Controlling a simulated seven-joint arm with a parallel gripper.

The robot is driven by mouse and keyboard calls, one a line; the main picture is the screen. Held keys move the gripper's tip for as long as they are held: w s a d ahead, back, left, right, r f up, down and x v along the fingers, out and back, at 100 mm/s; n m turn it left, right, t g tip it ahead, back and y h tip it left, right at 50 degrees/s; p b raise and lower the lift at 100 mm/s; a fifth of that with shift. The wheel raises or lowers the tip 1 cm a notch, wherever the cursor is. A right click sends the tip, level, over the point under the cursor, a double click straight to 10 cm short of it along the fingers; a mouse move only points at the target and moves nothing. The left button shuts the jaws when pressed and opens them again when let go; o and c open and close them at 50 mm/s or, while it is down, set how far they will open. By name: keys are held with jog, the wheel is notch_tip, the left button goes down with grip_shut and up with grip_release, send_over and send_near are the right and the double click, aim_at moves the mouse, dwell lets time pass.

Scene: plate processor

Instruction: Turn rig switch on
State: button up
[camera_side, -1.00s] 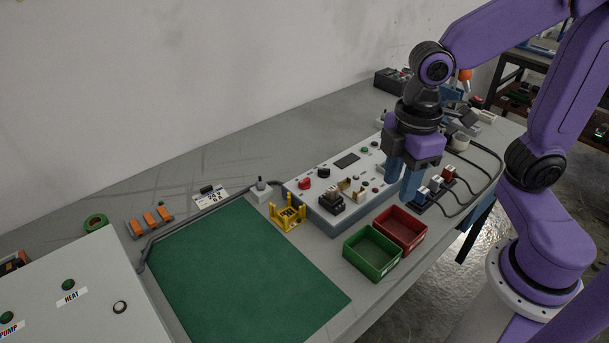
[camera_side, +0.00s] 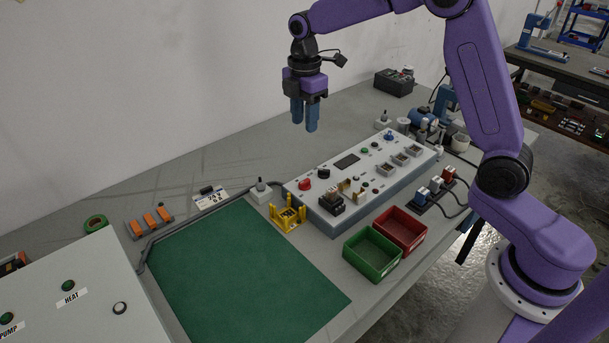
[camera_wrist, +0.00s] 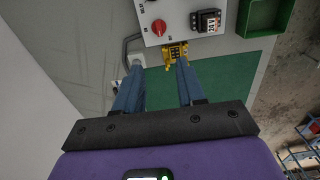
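My gripper (camera_side: 304,118) is open and empty, raised above the bench behind the control panel (camera_side: 333,222). Its two blue fingers point down and stand apart in the wrist view (camera_wrist: 158,68). A small pale box with an upright dark toggle lever (camera_side: 261,189) sits at the panel's left end, by the green mat. It also shows in the wrist view (camera_wrist: 137,60), beyond the left fingertip. A second similar toggle box (camera_side: 383,121) stands behind the panel's far end. No label tells which one is the rig switch. My gripper touches neither.
The panel carries a red knob (camera_side: 305,185), a black knob (camera_side: 324,173) and a black module (camera_side: 331,203). A yellow stand (camera_side: 288,218) is beside it. Green (camera_side: 371,273) and red (camera_side: 419,247) bins stand in front. The green mat (camera_side: 240,275) is clear.

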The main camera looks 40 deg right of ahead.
aim_at(305, 181)
notch_tip(305, 181, down, 17)
jog(key=shift+w+d+f, duration=0.1)
jog(key=shift+f, duration=0.1)
dwell(0.5)
grip_shut()
